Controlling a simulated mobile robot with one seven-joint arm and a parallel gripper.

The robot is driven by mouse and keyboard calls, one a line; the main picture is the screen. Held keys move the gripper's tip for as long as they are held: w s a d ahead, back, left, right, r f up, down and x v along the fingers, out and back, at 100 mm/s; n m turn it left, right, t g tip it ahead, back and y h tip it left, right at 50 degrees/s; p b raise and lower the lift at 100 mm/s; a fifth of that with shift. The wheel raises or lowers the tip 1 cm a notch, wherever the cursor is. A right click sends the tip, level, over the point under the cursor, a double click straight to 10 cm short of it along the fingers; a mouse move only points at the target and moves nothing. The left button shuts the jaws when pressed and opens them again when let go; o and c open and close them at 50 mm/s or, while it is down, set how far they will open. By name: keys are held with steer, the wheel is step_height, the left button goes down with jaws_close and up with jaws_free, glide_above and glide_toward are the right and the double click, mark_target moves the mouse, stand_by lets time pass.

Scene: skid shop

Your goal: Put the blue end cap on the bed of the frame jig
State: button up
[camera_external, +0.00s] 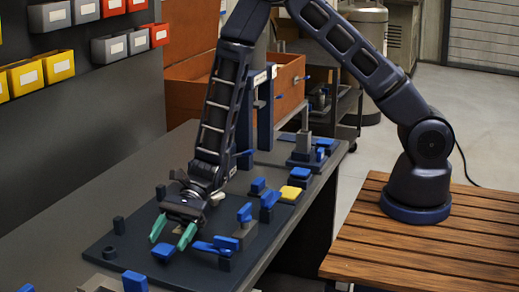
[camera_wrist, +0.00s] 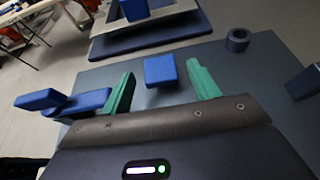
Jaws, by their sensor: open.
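A small blue block (camera_external: 163,250), which looks like the blue end cap, lies on the dark plate (camera_external: 125,262) of what looks like the frame jig. In the wrist view the blue block (camera_wrist: 160,70) shows between and slightly beyond the green fingertips. My gripper (camera_external: 173,234) is open and empty, pointing down over the plate. The wrist view also shows both fingers of my gripper (camera_wrist: 160,90) spread apart, with the block apart from them. Several blue-handled clamps (camera_external: 222,246) stand on the plate, so which blue piece is the cap is not fully certain.
A dark ring (camera_wrist: 237,40) and short posts (camera_external: 161,192) stand on the plate. Another fixture with a blue top (camera_external: 135,281) stands at the near edge. Wall bins (camera_external: 40,70) hang behind. The bench's left part is mostly clear.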

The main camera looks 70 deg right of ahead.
steer(key=v, duration=0.6)
steer(key=shift+d, duration=0.1)
steer(key=s+d+r+n+g+h, duration=0.1)
steer(key=s+d+r+n, duration=0.25)
steer(key=r, duration=0.35)
steer(key=s+d+r+n+h, duration=0.2)
steer(key=s+d+r+n, duration=0.15)
steer(key=r, duration=0.25)
steer(key=s+d+r+n+g+h, duration=0.1)
steer(key=s+d+r+n, duration=0.2)
steer(key=d+r, duration=0.3)
steer(key=s+d+r+n+t+h, duration=0.3)
steer(key=s+d+r, duration=0.4)
steer(key=d, duration=0.4)
steer(key=s+d+r+n+t+h, duration=0.3)
steer(key=s+d+r+n+h, duration=0.2)
steer(key=s+d, duration=0.5)
step_height(320, 180, up, 2)
steer(key=shift+d+r+t+h, duration=0.1)
steer(key=shift+d+t+h, duration=0.2)
steer(key=shift+d+h, duration=0.3)
steer(key=shift+a, duration=0.1)
